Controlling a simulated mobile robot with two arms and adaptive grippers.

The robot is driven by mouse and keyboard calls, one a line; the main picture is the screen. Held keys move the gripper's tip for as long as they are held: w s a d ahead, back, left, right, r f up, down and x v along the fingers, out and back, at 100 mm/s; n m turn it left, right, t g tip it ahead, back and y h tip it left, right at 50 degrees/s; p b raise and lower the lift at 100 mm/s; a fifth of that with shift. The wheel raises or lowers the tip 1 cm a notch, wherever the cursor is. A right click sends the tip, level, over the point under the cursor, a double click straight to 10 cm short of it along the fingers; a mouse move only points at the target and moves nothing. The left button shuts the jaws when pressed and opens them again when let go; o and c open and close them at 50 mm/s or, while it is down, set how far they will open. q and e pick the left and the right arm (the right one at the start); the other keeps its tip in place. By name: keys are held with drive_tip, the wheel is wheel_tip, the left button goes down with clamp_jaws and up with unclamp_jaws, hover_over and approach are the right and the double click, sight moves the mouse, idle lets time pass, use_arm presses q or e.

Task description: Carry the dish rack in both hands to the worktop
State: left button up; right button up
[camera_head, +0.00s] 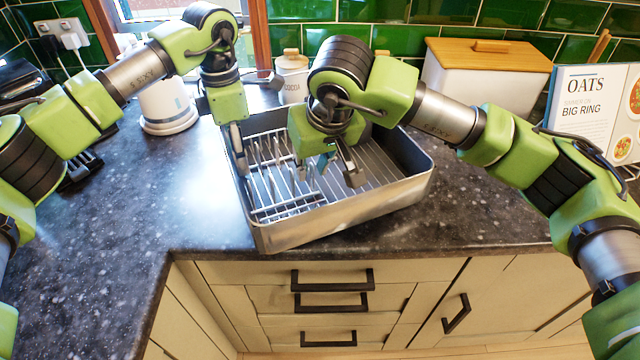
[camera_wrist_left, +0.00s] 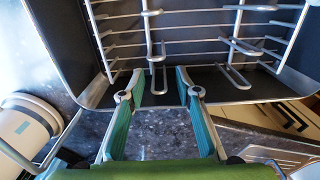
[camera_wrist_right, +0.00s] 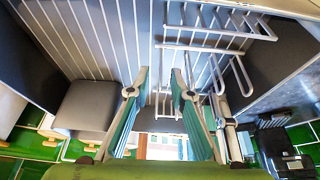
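The dish rack (camera_head: 400,190) is a grey metal tray with white wire bars inside. It sits on the dark speckled worktop (camera_head: 200,200), slightly turned. My left gripper (camera_head: 241,155) points down at the rack's left wall; its two fingers are apart. In the left wrist view its fingertips (camera_wrist_left: 160,85) overlap the near wall of the rack (camera_wrist_left: 265,98); I cannot tell whether they touch it. My right gripper (camera_head: 338,168) is above the inside of the rack, fingers apart and empty. The right wrist view shows the rack's bars (camera_wrist_right: 110,35) beyond its fingertips (camera_wrist_right: 159,75).
A white canister (camera_head: 165,105) stands left of the rack and a cocoa jar (camera_head: 292,78) behind it. Drawers (camera_head: 320,300) are below the front edge.

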use_arm(q)
wheel_tip(320, 180, up, 11)
drive_tip(key=shift+s+f, duration=0.1)
drive_tip(key=shift+f, duration=0.1)
drive_tip(key=shift+r, duration=0.15)
use_arm(e)
drive_tip(key=shift+s+r, duration=0.1)
drive_tip(key=shift+r, duration=0.05)
drive_tip(key=v, duration=1.1)
drive_tip(key=shift+s+r, duration=0.25)
drive_tip(key=shift+r, duration=0.05)
